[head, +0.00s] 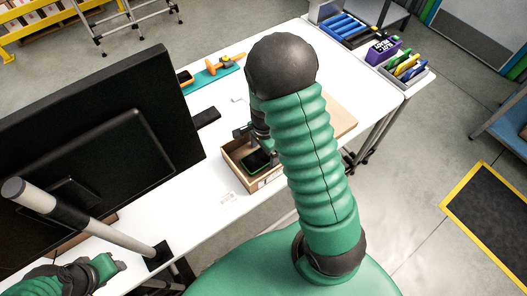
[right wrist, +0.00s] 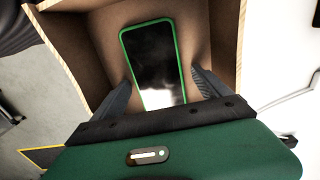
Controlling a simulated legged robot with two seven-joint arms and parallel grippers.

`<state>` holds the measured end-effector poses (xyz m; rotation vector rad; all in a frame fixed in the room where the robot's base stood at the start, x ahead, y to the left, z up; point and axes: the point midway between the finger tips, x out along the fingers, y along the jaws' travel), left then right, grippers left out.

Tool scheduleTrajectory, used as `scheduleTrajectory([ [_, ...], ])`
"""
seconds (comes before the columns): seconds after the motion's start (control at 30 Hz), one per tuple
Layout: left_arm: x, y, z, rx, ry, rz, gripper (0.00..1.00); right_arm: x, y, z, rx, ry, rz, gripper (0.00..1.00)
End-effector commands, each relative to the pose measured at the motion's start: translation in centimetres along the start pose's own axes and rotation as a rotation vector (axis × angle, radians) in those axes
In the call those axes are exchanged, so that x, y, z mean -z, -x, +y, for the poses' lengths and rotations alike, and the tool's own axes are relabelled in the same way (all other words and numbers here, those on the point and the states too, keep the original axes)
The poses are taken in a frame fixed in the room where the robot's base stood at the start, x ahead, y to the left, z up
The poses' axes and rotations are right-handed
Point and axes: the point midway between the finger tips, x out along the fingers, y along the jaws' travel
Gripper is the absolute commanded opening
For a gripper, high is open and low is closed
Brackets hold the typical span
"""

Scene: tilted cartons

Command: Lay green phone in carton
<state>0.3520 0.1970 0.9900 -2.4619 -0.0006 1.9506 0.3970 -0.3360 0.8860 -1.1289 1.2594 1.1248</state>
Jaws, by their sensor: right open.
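The green phone (right wrist: 152,55), with a dark shiny screen and green rim, lies face up inside the brown carton (right wrist: 90,18). In the head view the phone (head: 256,160) shows in the carton (head: 272,178), partly hidden by my right arm. My right gripper (right wrist: 162,80) is open, with one finger on each side of the phone's near part and no clear grip on it. In the head view its fingers are mostly hidden behind my arm. My left arm shows at the lower left of the head view; its fingers cannot be made out.
The carton stands on a white table (head: 212,182). A black monitor (head: 95,150) stands at the left. A dark flat item (head: 206,117) and a teal tray (head: 210,76) with orange parts lie beyond the carton. Bins (head: 345,28) are at the far right end.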

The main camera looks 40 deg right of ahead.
Motion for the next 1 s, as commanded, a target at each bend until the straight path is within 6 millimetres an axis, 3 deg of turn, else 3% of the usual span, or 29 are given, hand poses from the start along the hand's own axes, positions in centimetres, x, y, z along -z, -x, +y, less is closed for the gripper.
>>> scheduleTrajectory([
  [0.17,0.1,0.4,0.0,0.0,0.0,0.0,0.42,0.0,1.9,-0.1,0.004,0.002,0.001,0.87],
  [0.5,0.3,1.3,0.0,0.0,0.0,0.0,0.42,0.0,10.3,-0.2,0.006,0.003,0.001,0.87],
  [0.7,0.3,1.4,0.0,0.0,0.0,0.0,0.42,-0.5,12.3,0.0,0.006,0.048,-0.001,0.87],
  [0.77,0.3,1.4,0.0,0.0,0.0,0.0,0.42,-1.9,12.3,0.5,0.022,0.189,-0.002,0.87],
  [1.0,0.3,1.4,0.0,0.0,0.0,0.0,0.42,-11.0,12.0,4.7,0.161,1.304,0.099,0.87],
])
